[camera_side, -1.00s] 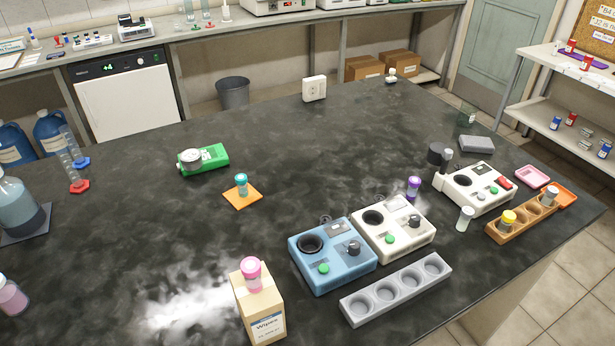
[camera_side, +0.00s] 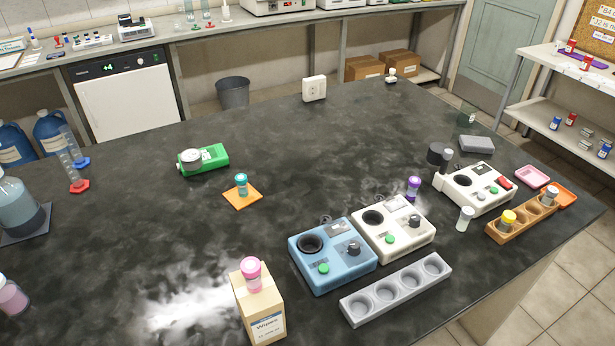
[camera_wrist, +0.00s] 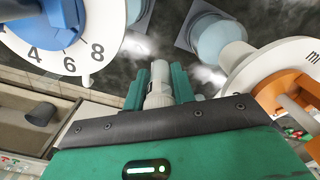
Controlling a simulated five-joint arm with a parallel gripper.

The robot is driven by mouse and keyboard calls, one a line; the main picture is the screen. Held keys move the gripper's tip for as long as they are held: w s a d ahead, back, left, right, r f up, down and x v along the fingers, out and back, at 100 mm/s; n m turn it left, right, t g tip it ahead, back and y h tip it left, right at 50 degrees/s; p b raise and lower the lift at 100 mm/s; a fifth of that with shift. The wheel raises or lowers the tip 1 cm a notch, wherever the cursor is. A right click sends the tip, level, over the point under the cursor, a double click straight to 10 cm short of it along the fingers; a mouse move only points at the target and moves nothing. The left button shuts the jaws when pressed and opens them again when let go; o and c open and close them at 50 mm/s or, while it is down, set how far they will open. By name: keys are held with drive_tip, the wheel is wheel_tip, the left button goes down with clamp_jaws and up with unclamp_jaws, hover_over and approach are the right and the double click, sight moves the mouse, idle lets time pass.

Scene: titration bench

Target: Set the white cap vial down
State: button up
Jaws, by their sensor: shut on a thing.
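In the wrist view my gripper (camera_wrist: 158,84) has its two green fingers closed on the white cap vial (camera_wrist: 159,92). The vial shows as a pale, whitish cylinder between the fingers. Its sides are partly hidden by them. Whether its far end touches anything cannot be told. My gripper is not in the side view. A pale vial (camera_side: 465,218) stands upright on the dark bench there, in front of the right white device; I cannot tell whether it is the same kind.
A white dial with numbers (camera_wrist: 69,66) and a blue knob is at the wrist view's upper left. A rounded flask (camera_wrist: 218,40) stands on a dark mat right of the fingers. The side view shows a grey four-well rack (camera_side: 395,290), a blue device (camera_side: 331,256) and open bench at centre left.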

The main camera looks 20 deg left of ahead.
wheel_tip(320, 180, down, 18)
drive_tip(key=shift+r, duration=0.1)
idle(1.0)
drive_tip(key=shift+f, duration=0.2)
drive_tip(key=o, duration=1)
wheel_tip(320, 180, up, 12)
drive_tip(key=shift+r, duration=0.2)
drive_tip(key=shift+o, duration=0.6)
